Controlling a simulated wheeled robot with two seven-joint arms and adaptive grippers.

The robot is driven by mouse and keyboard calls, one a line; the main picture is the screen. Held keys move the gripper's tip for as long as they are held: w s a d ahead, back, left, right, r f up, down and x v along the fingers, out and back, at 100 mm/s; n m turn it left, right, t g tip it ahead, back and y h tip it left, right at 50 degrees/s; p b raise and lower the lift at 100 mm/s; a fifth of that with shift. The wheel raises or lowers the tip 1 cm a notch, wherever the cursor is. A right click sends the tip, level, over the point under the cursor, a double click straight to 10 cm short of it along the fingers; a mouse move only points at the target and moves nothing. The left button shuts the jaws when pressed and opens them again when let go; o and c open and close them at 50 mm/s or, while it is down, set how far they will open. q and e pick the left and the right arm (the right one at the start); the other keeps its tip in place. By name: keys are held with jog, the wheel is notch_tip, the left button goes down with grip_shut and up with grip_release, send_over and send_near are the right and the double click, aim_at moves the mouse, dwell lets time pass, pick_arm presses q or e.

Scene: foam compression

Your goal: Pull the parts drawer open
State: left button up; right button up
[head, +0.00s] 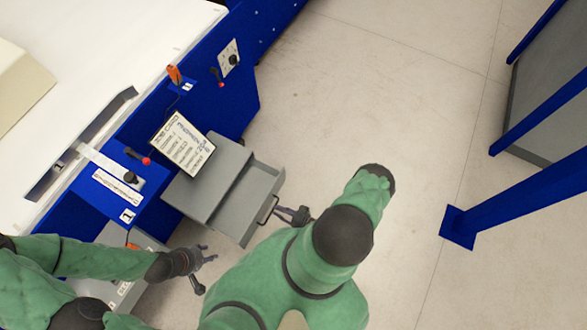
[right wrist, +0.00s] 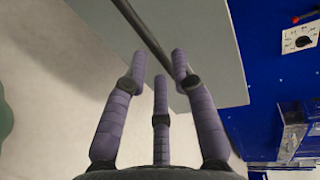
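The grey parts drawer (head: 246,207) sticks out of its grey housing (head: 208,178) under the blue machine, and part of its inside shows in the head view. Its bar handle (head: 268,209) runs along the front face; the bar (right wrist: 142,28) also shows in the right wrist view. My right gripper (head: 297,215) is beside the handle. In the right wrist view its fingers (right wrist: 159,68) are spread with the bar crossing between their tips; I cannot tell whether they touch it. My left gripper (head: 207,268) has its fingers spread, empty, below and left of the drawer.
A printed sheet (head: 181,145) lies above the drawer housing. The blue machine (head: 225,95) carries knobs, red-tipped levers and a white bed (head: 110,40). A blue post (head: 510,200) stands at the right. The floor (head: 370,110) between them is clear.

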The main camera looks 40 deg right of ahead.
jog(key=v, duration=0.9)
dwell(0.3)
